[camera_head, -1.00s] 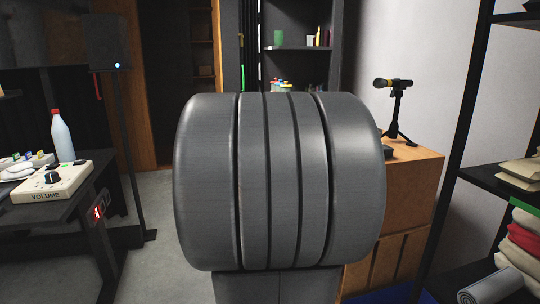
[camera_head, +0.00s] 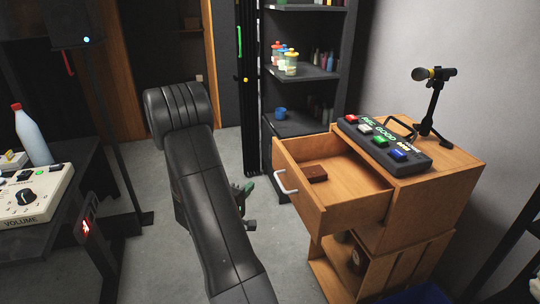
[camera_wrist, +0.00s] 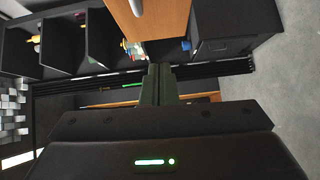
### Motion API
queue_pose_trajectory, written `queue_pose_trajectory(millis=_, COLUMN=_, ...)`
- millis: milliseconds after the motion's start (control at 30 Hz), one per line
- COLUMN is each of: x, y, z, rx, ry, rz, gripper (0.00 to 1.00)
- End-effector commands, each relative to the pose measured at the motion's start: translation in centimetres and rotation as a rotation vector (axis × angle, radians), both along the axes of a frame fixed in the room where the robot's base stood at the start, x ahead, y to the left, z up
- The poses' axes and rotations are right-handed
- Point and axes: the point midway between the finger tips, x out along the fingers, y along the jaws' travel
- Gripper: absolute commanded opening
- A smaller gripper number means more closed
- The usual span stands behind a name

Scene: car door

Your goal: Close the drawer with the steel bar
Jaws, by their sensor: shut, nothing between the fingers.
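The wooden drawer (camera_head: 297,192) stands pulled out of the upper part of a wooden cabinet in the head view. Its steel bar handle (camera_head: 284,184) is on the front. A small brown block (camera_head: 315,173) lies inside. My gripper (camera_head: 250,188) is left of the drawer front, apart from the handle and partly hidden by my arm. In the wrist view my gripper's fingers (camera_wrist: 158,84) are together and empty. A wooden panel, probably the drawer front (camera_wrist: 160,22), shows above them, with part of the steel bar (camera_wrist: 136,7) at the top edge.
A dark button box (camera_head: 385,143) and a microphone on a stand (camera_head: 433,100) sit on the cabinet. A dark shelf (camera_head: 300,75) stands behind. A table with a volume box (camera_head: 30,195) and bottle (camera_head: 32,135) is at left. Floor is clear before the drawer.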

Motion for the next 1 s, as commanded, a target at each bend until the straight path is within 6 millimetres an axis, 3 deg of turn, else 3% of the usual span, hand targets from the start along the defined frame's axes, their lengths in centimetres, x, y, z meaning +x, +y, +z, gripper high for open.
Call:
queue_pose_trajectory(millis=133, x=0.0, y=0.0, z=0.2, rx=-0.050, ry=-0.007, rz=-0.024, gripper=0.00)
queue_pose_trajectory(millis=267, x=1.3, y=-0.8, z=0.2, rx=-0.051, ry=-0.009, rz=-0.028, gripper=0.00)
queue_pose_trajectory(millis=700, x=9.0, y=-5.2, z=0.1, rx=-0.050, ry=-0.007, rz=-0.026, gripper=0.00)
queue_pose_trajectory(millis=1000, x=9.8, y=-8.1, z=0.2, rx=-0.048, ry=-0.007, rz=-0.023, gripper=0.00)
